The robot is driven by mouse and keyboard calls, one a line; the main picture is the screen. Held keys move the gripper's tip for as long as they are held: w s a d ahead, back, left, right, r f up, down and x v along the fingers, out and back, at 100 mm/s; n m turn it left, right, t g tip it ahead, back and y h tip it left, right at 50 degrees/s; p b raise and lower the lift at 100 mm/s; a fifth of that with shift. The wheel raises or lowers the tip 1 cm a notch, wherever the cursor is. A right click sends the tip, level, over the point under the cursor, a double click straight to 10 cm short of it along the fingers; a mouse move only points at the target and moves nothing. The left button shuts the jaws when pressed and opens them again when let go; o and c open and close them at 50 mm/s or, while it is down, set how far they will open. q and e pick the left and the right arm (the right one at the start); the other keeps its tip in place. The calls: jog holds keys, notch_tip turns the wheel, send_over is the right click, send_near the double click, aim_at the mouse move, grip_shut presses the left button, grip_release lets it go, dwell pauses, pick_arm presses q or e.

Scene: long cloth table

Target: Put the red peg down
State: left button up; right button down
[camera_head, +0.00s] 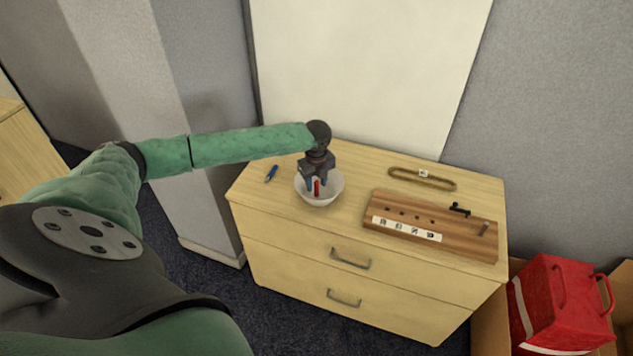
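The red peg (317,188) is upright between the fingers of my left gripper (316,184). The gripper points down over a white bowl (328,197) on the wooden dresser top, with the peg's lower end in front of the bowl's inside. I cannot tell whether the peg touches the bowl. The fingers appear closed on the peg. A wooden board (430,226) with a row of holes and a white lettered strip lies to the right. My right gripper is not in view.
A blue pen-like object (271,173) lies left of the bowl. A brown loop (422,179) lies behind the board, and a small black part (460,209) is at the board's back edge. A red bag (562,305) in a box stands right of the dresser (300,253).

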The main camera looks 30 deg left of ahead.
pick_arm(q)
jog(key=shift+r, duration=0.1)
